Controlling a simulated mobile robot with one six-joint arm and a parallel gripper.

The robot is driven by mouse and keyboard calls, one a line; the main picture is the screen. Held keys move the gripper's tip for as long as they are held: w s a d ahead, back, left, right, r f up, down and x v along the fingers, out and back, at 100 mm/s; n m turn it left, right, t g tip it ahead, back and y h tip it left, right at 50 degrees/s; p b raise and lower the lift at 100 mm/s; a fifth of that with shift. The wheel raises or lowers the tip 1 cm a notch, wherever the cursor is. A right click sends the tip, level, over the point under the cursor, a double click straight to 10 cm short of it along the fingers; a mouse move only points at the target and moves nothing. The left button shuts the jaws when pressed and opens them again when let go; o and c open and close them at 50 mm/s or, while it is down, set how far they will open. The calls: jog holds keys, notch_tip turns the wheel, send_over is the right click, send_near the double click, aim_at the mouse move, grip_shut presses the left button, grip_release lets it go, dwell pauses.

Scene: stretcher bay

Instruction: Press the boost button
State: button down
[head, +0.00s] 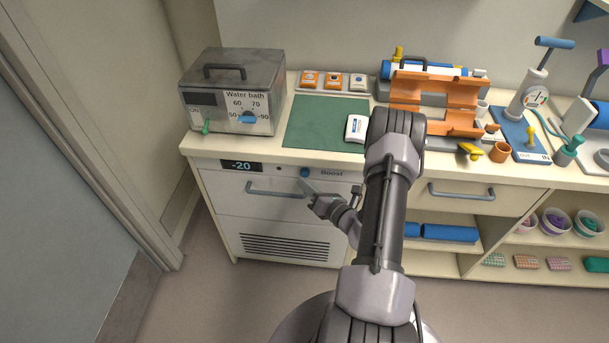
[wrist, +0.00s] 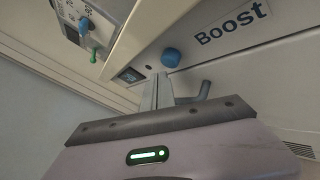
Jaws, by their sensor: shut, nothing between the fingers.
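The boost button is a round blue knob (head: 305,172) on the panel of the white under-counter unit, left of the word "Boost" and right of the "-20" display (head: 241,166). The button also shows in the wrist view (wrist: 171,57), just above and slightly right of my fingertips. My gripper (head: 304,185) is shut and empty, in front of the unit with its fingers pointing at the panel, a little below the button in the head view. The fingers also show in the wrist view (wrist: 161,78). They look apart from the button; the exact gap is hard to tell.
A bar handle (head: 272,192) crosses the unit just below the panel, close to my fingers. The grey water bath (head: 232,92) stands on the counter above left, with a green lever and a blue dial. Open floor lies in front of the unit.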

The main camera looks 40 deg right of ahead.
jog(key=shift+w+d, duration=0.25)
jog(key=shift+d, duration=0.05)
jog(key=shift+w+d, duration=0.55)
jog(key=shift+d, duration=0.1)
dwell(1.0)
jog(key=shift+s+a, duration=0.85)
jog(key=shift+a, duration=0.15)
jog(key=s+a, duration=0.3)
jog(key=shift+s+a, duration=0.1)
jog(key=shift+a, duration=0.3)
dwell(0.6)
